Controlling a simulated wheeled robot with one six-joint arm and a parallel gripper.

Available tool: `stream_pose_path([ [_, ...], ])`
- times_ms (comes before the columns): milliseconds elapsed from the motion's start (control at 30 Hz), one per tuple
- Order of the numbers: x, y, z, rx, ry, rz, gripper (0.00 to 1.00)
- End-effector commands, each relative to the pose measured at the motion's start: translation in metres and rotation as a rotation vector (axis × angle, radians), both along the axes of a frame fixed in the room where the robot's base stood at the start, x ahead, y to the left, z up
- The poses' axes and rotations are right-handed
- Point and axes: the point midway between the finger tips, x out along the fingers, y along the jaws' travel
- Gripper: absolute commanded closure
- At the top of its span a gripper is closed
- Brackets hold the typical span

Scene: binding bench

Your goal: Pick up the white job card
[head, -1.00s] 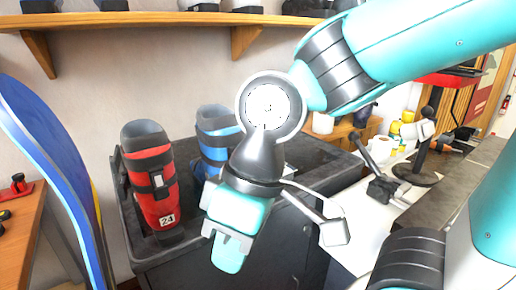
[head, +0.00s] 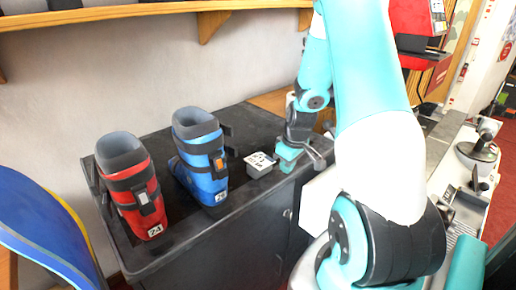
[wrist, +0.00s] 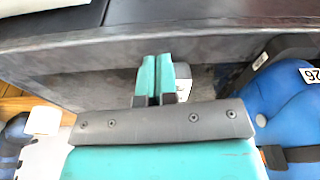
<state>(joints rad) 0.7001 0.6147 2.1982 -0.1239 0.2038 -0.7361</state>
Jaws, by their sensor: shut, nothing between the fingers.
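A white card with dark print (head: 260,160) lies on top of a small grey block on the dark bench top, right of the blue boot. I take it to be the job card. My gripper (head: 288,157) is just right of the block in the head view; I cannot tell whether they touch. In the wrist view its two teal fingers (wrist: 154,80) are together with nothing between them. A pale object with dark marks (wrist: 183,84) shows just right of the fingers, mostly hidden by them.
A blue boot (head: 200,160) and a red boot (head: 134,190) stand on the dark bench (head: 190,235). The blue boot (wrist: 290,105) is close on the right in the wrist view. A wooden shelf (head: 130,14) runs above. A blue curved board (head: 35,225) stands at left.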

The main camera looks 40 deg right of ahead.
Motion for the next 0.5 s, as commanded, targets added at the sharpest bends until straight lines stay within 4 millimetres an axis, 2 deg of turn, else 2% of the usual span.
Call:
stream_pose_path([
  [167,0.016,-0.003,-0.001,-0.004,0.002,0.0,1.0],
  [500,0.088,0.003,0.0,-0.003,0.002,0.0,1.0],
])
